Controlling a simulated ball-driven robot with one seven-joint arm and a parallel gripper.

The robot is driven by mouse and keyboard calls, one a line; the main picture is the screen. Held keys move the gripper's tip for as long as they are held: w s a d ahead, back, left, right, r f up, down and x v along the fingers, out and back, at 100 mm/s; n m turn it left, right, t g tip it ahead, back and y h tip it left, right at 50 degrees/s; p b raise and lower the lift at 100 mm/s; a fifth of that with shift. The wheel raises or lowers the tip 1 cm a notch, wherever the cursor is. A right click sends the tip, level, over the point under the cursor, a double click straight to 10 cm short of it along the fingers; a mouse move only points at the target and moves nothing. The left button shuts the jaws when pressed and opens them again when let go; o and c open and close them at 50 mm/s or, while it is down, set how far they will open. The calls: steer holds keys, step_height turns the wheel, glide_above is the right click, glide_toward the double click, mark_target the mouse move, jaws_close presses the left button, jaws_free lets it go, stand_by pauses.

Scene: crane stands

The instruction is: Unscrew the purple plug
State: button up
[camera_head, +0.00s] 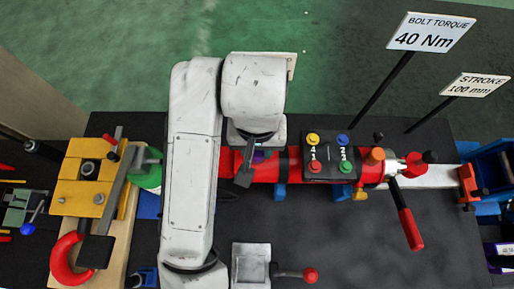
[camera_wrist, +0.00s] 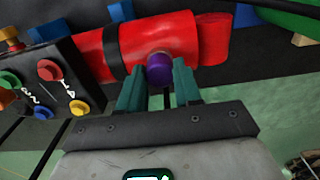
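The purple plug (camera_wrist: 160,68) sits on the side of the red cylinder (camera_wrist: 165,40), which lies on its side. In the wrist view the plug shows at the tips of my gripper's two teal fingers (camera_wrist: 159,80), one finger on each side. The fingers stand apart, and the plug about fills the gap between them. I cannot tell whether they touch it. In the head view my gripper (camera_head: 247,163) is over the left part of the red cylinder (camera_head: 290,165).
A yellow block fixture (camera_head: 85,178) stands at the left. A grey block with a red-knobbed lever (camera_head: 250,265) is in front. Dark table is bare at front right.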

jaws_close()
steer(key=shift+r+p, duration=0.2)
steer(key=shift+p, duration=0.15)
steer(key=shift+r+n+p, duration=0.1)
steer(key=shift+n+p, duration=0.35)
steer(key=shift+n, duration=0.05)
steer(key=n+p, duration=0.2)
steer(key=n, duration=0.1)
steer(key=shift+p, duration=0.35)
steer(key=shift+f+n, duration=0.2)
steer(key=shift+n, duration=0.4)
steer(key=shift+r, duration=0.1)
